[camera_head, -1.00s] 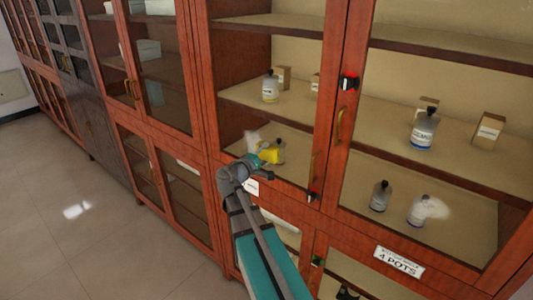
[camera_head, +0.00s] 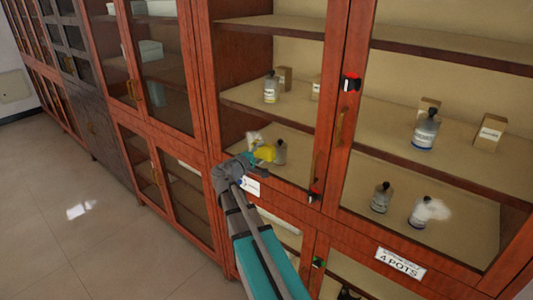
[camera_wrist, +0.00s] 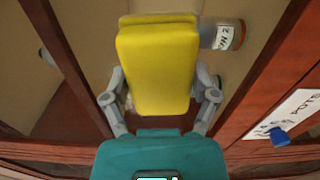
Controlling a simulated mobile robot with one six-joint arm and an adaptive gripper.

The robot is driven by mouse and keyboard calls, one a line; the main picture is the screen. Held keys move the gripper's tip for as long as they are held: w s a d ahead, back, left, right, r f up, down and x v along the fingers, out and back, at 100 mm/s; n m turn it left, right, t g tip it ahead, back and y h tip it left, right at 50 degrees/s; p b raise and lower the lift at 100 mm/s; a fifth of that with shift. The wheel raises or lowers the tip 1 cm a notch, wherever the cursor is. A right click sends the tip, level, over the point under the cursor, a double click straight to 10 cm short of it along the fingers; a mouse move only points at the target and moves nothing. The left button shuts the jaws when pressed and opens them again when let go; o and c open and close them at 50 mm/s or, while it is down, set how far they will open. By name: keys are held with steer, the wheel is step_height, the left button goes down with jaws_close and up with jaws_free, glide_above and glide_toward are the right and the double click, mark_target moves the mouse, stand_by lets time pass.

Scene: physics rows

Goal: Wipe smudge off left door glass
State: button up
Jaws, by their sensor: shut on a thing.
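My gripper (camera_head: 250,160) is shut on a yellow sponge (camera_head: 264,152), held in front of the lower part of the left door glass (camera_head: 270,110). In the wrist view my gripper (camera_wrist: 158,98) has a finger on each side of the sponge (camera_wrist: 158,65). A whitish smudge (camera_head: 253,137) shows on the left door glass, just above and left of the sponge. I cannot tell whether the sponge touches the glass. The sponge hides part of the glass in the wrist view, and I cannot make out the smudge there.
The right door glass has a pale smudge (camera_head: 435,210). Bottles, such as one by the sponge (camera_head: 280,152), and small boxes stand on shelves behind the glass. The floor at left (camera_head: 60,240) is clear.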

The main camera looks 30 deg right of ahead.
mark_target(246, 136)
steer(key=shift+w, duration=0.3)
steer(key=shift+w+a, duration=0.35)
steer(key=shift+w, duration=0.35)
steer(key=shift+w+a, duration=0.3)
steer(key=shift+w, duration=0.4)
steer(key=shift+w+a, duration=0.25)
steer(key=shift+w, duration=0.5)
steer(key=shift+w+a, duration=0.2)
steer(key=shift+w, duration=0.55)
steer(key=shift+w, duration=0.15)
steer(key=shift+w+a, duration=0.3)
steer(key=shift+w, duration=0.4)
steer(key=shift+w+a, duration=0.3)
steer(key=shift+w, duration=0.4)
steer(key=shift+r, duration=0.1)
steer(key=shift+d+r+p, duration=0.15)
steer(key=shift+r+p, duration=0.55)
steer(key=shift+p, duration=0.1)
